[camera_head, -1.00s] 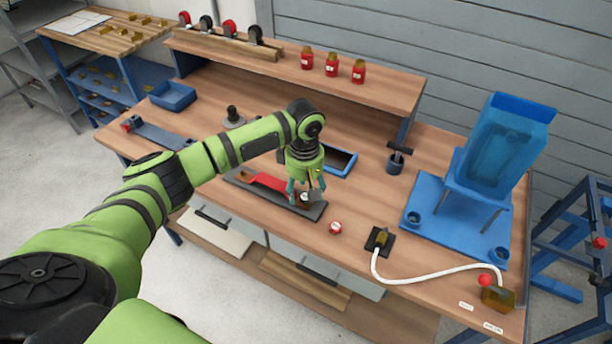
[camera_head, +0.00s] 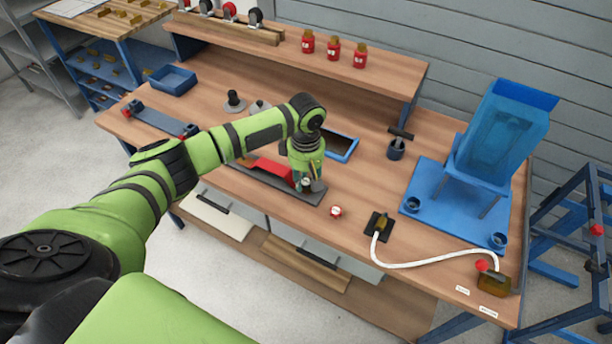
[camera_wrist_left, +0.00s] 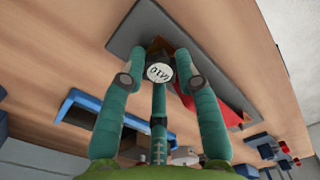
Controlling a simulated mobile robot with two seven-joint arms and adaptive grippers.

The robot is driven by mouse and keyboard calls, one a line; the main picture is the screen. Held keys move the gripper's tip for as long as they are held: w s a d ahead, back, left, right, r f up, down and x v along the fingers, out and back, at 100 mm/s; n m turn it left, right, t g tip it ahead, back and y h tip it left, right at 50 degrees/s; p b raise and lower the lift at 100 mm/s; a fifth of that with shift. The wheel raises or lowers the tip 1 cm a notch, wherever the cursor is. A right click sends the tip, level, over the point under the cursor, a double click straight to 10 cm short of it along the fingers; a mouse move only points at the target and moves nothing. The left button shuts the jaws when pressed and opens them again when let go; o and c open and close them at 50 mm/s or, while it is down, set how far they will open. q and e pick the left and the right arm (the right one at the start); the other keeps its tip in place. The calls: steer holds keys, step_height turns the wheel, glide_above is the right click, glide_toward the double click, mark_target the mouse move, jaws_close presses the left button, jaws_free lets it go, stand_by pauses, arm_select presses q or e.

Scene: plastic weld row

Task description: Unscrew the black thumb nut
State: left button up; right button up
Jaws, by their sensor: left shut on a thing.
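The black thumb nut (camera_wrist_left: 159,70) shows in the left wrist view as a dark ring around a white face marked M10. It sits at the end of a red clamp part (camera_wrist_left: 212,98) over a dark grey base plate (camera_wrist_left: 140,28). In the head view the red part (camera_head: 270,170) lies on the grey plate (camera_head: 250,186). My left gripper (camera_head: 309,185) points down at the plate's right end. In the left wrist view its teal fingers (camera_wrist_left: 160,78) are closed around the nut. The nut's thread is hidden. My right gripper is out of view.
A red-and-white round piece (camera_head: 335,211) lies just right of the plate. A blue-rimmed tray (camera_head: 343,148) is behind the gripper. A black fixture with white hose (camera_head: 380,224) and a blue stand (camera_head: 430,205) are at right. Red bottles (camera_head: 333,50) stand on the shelf.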

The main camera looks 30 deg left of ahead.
arm_select(q)
steer(key=n+p, duration=0.4)
steer(key=p, duration=0.1)
steer(key=n+p, duration=0.2)
steer(key=p, duration=0.1)
steer(key=shift+r+n, duration=0.3)
steer(key=shift+n, duration=0.1)
steer(key=n+p, duration=0.6)
steer(key=n, duration=0.2)
steer(key=shift+s+d, duration=0.1)
steer(key=shift+d, duration=0.05)
steer(key=shift+f+n+p, duration=0.1)
steer(key=shift+n+p, duration=0.2)
steer(key=shift+n, duration=0.9)
steer(key=shift+f+n, duration=0.2)
steer(key=shift+n, duration=0.6)
steer(key=o, duration=1.1)
steer(key=shift+c, duration=0.2)
